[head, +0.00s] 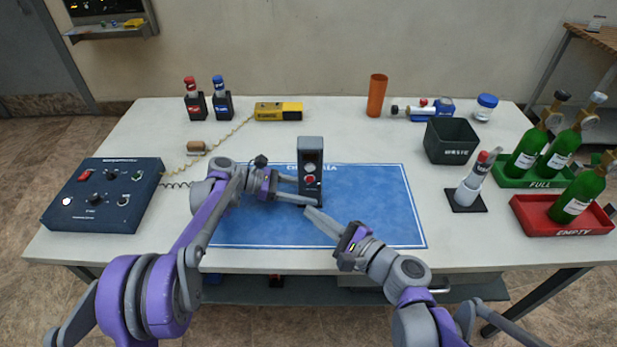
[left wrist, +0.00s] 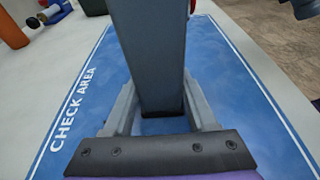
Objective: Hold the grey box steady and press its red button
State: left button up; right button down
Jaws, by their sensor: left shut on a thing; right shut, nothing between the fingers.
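The grey box (head: 311,155) stands upright on the blue check mat (head: 380,210). Its front carries a round gauge and the red button (head: 310,179). My left gripper (head: 307,191) reaches in from the left and is shut on the box's lower part, one finger across the front below the button. In the left wrist view the box (left wrist: 150,55) fills the gap between the fingers (left wrist: 162,110); its button face is mostly turned away. My right gripper (head: 309,211) is shut and empty, its tips in front of the box, lower than the button and apart from it.
A dark blue control box (head: 105,195) with a coiled cord is at left. A yellow device (head: 278,111), orange cup (head: 376,95) and waste bin (head: 451,140) stand behind. Green bottles in trays (head: 560,215) are at right. The mat's right half is clear.

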pick_arm(q)
jog(key=o, duration=1.1)
jog(key=shift+c, duration=0.2)
jog(key=v, duration=1.2)
